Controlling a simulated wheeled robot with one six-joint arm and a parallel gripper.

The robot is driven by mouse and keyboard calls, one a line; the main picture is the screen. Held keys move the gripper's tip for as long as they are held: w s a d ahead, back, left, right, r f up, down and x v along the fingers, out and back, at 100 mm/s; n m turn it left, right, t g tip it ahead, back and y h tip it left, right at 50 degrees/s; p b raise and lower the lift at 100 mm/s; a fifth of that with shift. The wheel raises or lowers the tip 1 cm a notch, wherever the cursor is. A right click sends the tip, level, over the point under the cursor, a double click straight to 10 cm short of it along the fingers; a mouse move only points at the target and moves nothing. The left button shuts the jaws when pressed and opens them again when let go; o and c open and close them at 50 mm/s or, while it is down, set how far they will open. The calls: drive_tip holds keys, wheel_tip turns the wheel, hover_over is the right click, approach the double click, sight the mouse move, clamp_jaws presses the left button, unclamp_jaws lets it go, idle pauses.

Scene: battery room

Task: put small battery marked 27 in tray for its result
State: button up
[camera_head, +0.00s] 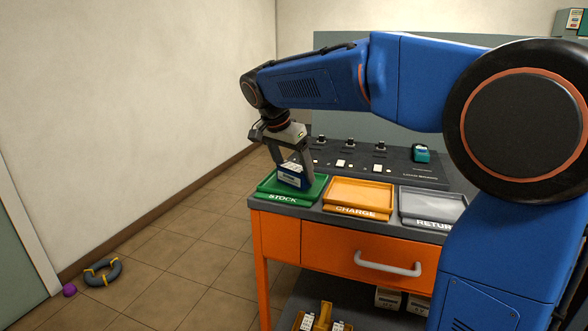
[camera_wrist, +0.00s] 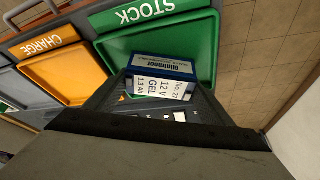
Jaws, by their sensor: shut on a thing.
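My gripper (camera_head: 290,165) is shut on a small blue and white battery (camera_head: 292,175) at the green STOCK tray (camera_head: 313,192). In the wrist view the battery (camera_wrist: 163,70) shows a label reading No. 27, 12 V, GEL, 1.3 Ah, and lies over the green tray (camera_wrist: 204,40). I cannot tell whether it touches the tray floor. The orange CHARGE tray (camera_head: 360,194) and the grey RETURN tray (camera_head: 432,203) stand to the right and look empty; my arm hides part of the grey one.
A dark test bench (camera_head: 400,165) with several posts and a teal device (camera_head: 420,153) stands behind the trays. The orange cart (camera_head: 325,246) has a drawer handle below. On the floor at left lie a grey ring (camera_head: 102,272) and a purple ball (camera_head: 69,290).

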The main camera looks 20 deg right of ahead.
drive_tip(key=shift+f, duration=0.1)
drive_tip(key=o, duration=1.7)
drive_tip(key=v, duration=1.2)
drive_tip(key=shift+s, duration=0.1)
